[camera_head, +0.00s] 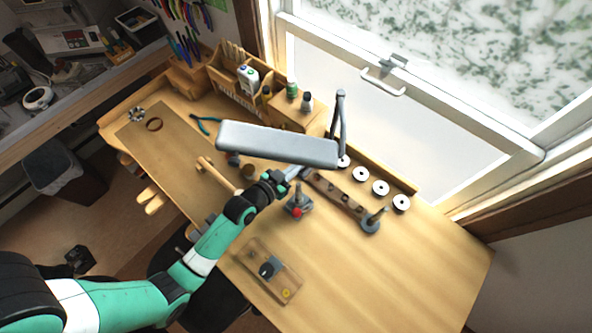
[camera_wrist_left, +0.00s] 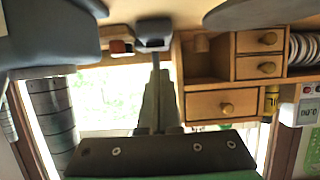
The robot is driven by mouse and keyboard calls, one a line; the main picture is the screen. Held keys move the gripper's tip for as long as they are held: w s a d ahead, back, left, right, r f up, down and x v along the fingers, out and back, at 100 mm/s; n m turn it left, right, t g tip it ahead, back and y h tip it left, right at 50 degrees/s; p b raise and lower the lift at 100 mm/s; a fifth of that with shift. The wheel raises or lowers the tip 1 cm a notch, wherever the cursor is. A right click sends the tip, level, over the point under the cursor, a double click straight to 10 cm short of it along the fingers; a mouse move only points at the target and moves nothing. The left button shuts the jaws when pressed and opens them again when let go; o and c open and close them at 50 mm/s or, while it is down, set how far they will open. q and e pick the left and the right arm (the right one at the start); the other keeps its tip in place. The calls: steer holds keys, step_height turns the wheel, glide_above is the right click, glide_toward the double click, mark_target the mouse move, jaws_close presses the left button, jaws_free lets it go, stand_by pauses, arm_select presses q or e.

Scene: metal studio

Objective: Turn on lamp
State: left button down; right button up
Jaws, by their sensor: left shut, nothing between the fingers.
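The lamp has a long pale grey head (camera_head: 278,145) over the workbench and a jointed upright arm (camera_head: 340,115) near the window. My left gripper (camera_head: 291,172) is at the lower edge of the lamp head, toward its right half; I cannot tell whether they touch. In the left wrist view my gripper (camera_wrist_left: 155,68) points up, its fingers together with nothing between them. A small dark block (camera_wrist_left: 154,32) is just beyond the tips, with a red piece (camera_wrist_left: 121,47) beside it; I cannot tell whether either is the lamp's switch. My right gripper is not in view.
A small device with a red knob (camera_head: 297,211) stands on the bench below my gripper. A strip with a post (camera_head: 371,221) and several white discs (camera_head: 381,188) lie to the right. A wooden drawer box (camera_head: 296,108) stands behind. The bench's right front is clear.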

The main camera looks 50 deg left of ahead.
mark_target(296, 179)
arm_select(q)
steer(key=shift+s+f, duration=0.15)
steer(key=shift+f, duration=0.8)
steer(key=shift+s+f+b, duration=0.1)
steer(key=shift+f+b, duration=0.7)
steer(key=shift+b, duration=0.1)
steer(key=shift+s+r, duration=0.1)
steer(key=shift+r, duration=0.1)
steer(key=shift+r+p, duration=0.85)
steer(key=shift+p, duration=0.15)
steer(key=shift+r, duration=0.15)
steer(key=p+v, duration=0.2)
steer(key=v, duration=0.9)
steer(key=shift+r+p, duration=0.35)
steer(key=shift+r, duration=0.1)
